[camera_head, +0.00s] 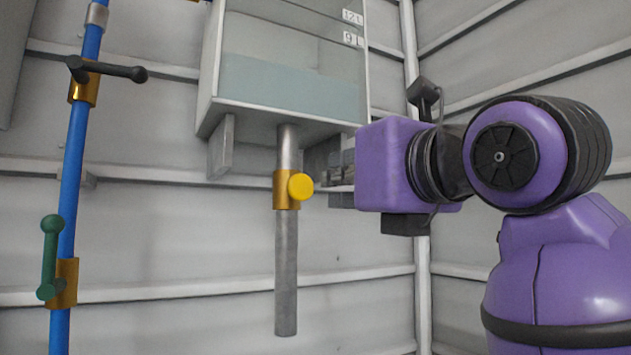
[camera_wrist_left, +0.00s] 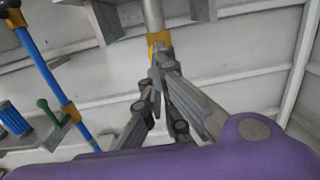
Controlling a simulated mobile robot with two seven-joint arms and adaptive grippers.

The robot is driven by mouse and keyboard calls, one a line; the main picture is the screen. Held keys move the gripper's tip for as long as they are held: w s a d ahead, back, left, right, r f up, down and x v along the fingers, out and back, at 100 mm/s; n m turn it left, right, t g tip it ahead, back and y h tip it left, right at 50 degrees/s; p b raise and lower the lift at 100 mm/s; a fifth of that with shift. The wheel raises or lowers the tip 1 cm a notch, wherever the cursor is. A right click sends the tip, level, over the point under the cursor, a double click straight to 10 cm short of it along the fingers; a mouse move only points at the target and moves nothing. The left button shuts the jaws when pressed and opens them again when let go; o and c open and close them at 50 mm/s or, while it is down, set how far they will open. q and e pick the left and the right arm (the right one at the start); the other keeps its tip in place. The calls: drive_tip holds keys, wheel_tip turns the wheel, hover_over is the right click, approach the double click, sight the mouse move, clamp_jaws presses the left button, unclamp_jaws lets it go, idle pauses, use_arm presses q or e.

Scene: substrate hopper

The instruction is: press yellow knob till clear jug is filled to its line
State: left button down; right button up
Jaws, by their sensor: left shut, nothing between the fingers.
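The round yellow knob (camera_head: 300,187) sits on a brass collar (camera_head: 281,190) around the grey pipe (camera_head: 286,280) under the tank. My left gripper (camera_head: 318,180) is just right of the knob, mostly hidden behind my purple wrist. In the left wrist view its fingers (camera_wrist_left: 158,78) are shut and empty, pointing toward the brass collar (camera_wrist_left: 158,42). There the fingertips overlap the collar, and I cannot tell whether they touch the knob. No clear jug shows in either view. My right gripper is not in view.
The clear-fronted tank (camera_head: 290,90) holds bluish liquid below its 9 L label. At left, a blue pipe (camera_head: 75,150) carries a black handle (camera_head: 110,70) and a green handle (camera_head: 50,255). The left wrist view shows a shelf with a blue ribbed container (camera_wrist_left: 14,118).

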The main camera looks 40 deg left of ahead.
use_arm(q)
drive_tip(key=v, duration=0.4)
drive_tip(key=shift+w+d+f, duration=0.15)
drive_tip(key=shift+d+f, duration=0.05)
drive_tip(key=shift+d, duration=0.2)
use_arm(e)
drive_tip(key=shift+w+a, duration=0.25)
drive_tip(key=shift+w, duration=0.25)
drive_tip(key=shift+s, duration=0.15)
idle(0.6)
